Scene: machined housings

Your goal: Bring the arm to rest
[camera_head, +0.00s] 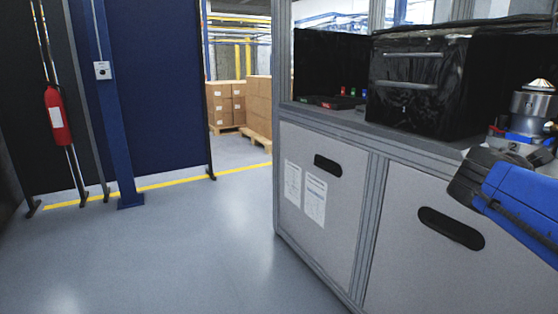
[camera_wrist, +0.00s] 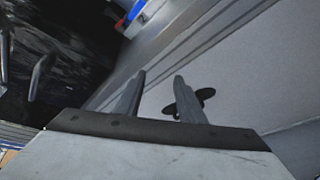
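My gripper (camera_wrist: 160,76) shows in the wrist view with its two grey fingers apart and nothing between them. It is in front of the grey cabinet front (camera_wrist: 245,75), with a dark oval handle slot (camera_wrist: 190,102) beyond the right finger. I cannot tell how far the fingers are from the panel. In the head view I cannot make out the gripper's fingers. My blue and dark arm part reaches in at the right edge, in front of the workbench.
The grey workbench (camera_head: 318,209) fills the right side. On it stand a black box with handles (camera_head: 415,90) and a silver machined part (camera_head: 535,103). At left are a blue post (camera_head: 117,130) and a red extinguisher (camera_head: 57,117). The grey floor (camera_head: 185,240) in front is clear.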

